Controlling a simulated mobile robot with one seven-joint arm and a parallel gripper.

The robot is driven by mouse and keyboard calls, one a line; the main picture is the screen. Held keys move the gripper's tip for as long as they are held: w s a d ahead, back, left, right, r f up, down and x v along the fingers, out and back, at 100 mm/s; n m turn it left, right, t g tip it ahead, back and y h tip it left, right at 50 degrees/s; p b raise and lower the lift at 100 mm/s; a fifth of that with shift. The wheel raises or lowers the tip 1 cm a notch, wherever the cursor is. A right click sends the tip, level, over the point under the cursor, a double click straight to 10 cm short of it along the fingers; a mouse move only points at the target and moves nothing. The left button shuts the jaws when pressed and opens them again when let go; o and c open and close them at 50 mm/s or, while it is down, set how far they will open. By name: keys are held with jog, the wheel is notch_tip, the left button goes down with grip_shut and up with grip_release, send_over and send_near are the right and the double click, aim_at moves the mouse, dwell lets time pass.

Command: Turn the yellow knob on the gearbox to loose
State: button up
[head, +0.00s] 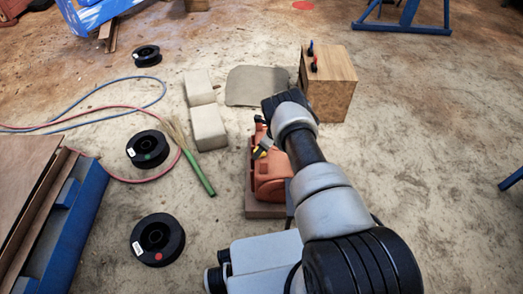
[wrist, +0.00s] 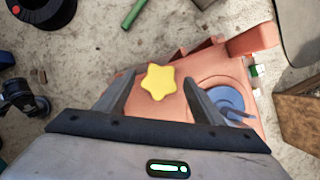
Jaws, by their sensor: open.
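The gearbox (head: 268,184) is an orange-red housing on a low brown base, partly hidden behind my arm in the head view. The yellow knob (wrist: 159,82) is star-shaped and sits on top of the orange gearbox (wrist: 140,108) in the wrist view. In the head view the knob (head: 261,152) shows only as a small yellow patch. My gripper (wrist: 158,88) is open, with one finger on each side of the knob in the picture. I see gaps between the knob and both fingers. I cannot tell the height of the fingertips above it.
A blue round part with a handle (wrist: 228,99) sits on the gearbox beside the right finger. A wooden box (head: 332,84) with small levers stands behind. Pale blocks (head: 208,127), a green-handled brush (head: 198,173) and black spools (head: 157,239) lie to the left.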

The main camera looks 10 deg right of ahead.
jog(key=c, duration=1)
jog(key=n, duration=0.2)
jog(key=n+g+y, duration=0.1)
jog(key=n, duration=0.1)
jog(key=shift+w+d+n, duration=0.1)
jog(key=shift+w+n, duration=0.05)
jog(key=shift+n, duration=0.15)
jog(key=shift+c, duration=0.2)
jog(key=o, duration=1)
jog(key=shift+o, duration=0.2)
jog(key=p+v, duration=0.6)
jog(key=v, duration=1.1)
jog(key=shift+w+r, duration=0.25)
